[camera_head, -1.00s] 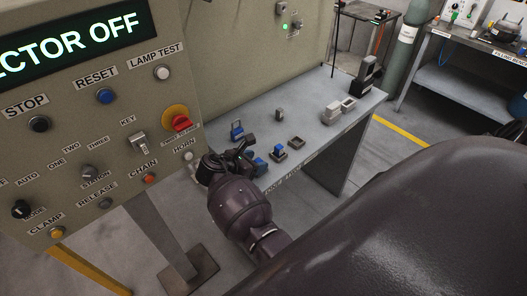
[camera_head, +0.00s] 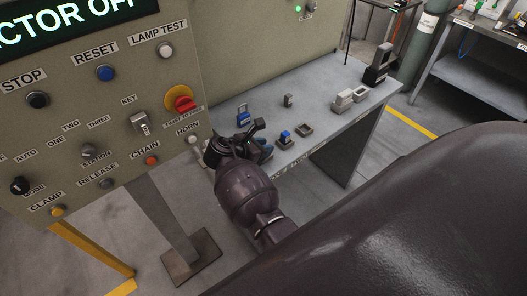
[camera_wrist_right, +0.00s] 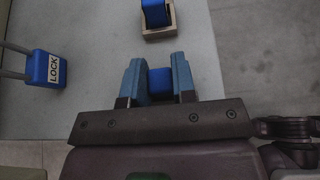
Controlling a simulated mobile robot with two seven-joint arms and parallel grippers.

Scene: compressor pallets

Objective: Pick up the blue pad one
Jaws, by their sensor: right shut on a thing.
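My right gripper (camera_wrist_right: 159,84) is shut on a blue pad (camera_wrist_right: 160,82), which shows between its two blue-grey fingers in the right wrist view. In the head view the right gripper (camera_head: 266,150) is at the front edge of the grey bench (camera_head: 325,108), and my own wrist mostly hides its fingers and the held pad. A second blue pad (camera_wrist_right: 156,14) sits in a small tray just beyond the fingertips, apart from them. It also shows in the head view (camera_head: 285,135). My left gripper is not in view.
A blue padlock marked LOCK (camera_wrist_right: 47,69) lies left of the gripper. An empty tray (camera_head: 304,130), a small grey block (camera_head: 288,100), pale grey blocks (camera_head: 343,98) and a black item (camera_head: 378,66) stand on the bench. A control panel (camera_head: 100,110) rises close on the left.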

